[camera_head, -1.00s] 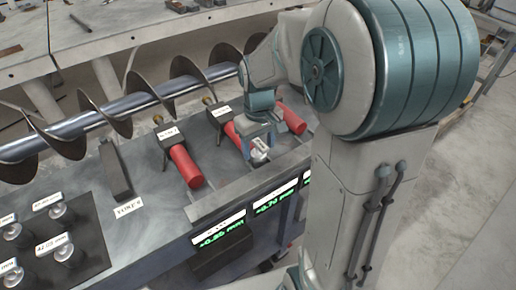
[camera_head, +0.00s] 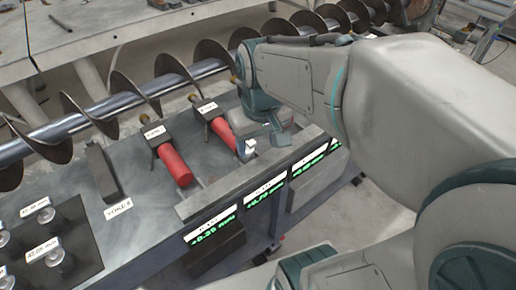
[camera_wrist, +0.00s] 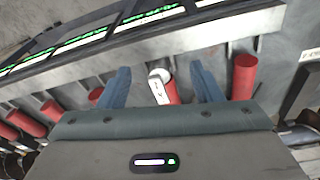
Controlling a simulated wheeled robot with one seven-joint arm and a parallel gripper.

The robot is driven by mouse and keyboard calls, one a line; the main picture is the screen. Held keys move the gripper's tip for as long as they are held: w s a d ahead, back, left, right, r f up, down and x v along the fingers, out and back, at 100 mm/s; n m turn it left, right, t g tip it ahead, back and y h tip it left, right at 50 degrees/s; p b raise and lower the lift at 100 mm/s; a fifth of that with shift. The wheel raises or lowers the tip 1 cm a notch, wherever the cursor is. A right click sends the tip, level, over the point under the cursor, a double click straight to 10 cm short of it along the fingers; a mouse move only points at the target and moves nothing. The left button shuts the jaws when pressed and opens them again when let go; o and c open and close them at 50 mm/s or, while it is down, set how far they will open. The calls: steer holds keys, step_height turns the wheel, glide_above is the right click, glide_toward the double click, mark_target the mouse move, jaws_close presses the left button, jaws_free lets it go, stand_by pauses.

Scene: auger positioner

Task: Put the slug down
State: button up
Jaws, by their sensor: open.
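The slug (camera_wrist: 159,85) is a short pale metal cylinder with a white label. In the wrist view it lies between the two blue fingers of my gripper (camera_wrist: 163,86), with a gap on each side, beside a red cylinder (camera_wrist: 172,93). In the head view the slug (camera_head: 249,147) shows at the fingertips of my gripper (camera_head: 262,144), low over the grey bench top near the front rail. My gripper is open. I cannot tell exactly what the slug's underside touches.
A raised rail (camera_head: 250,172) and green displays (camera_head: 212,233) line the front. More labelled slugs sit on a dark tray (camera_head: 80,262) at left.

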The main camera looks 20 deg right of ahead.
steer(key=shift+m+t, duration=0.5)
steer(key=shift+m, duration=0.2)
steer(key=s+f, duration=0.1)
steer(key=s, duration=0.2)
steer(key=s+f, duration=0.1)
steer(key=shift+s+a+f, duration=0.1)
steer(key=shift+s+f, duration=0.25)
steer(key=shift+s, duration=0.05)
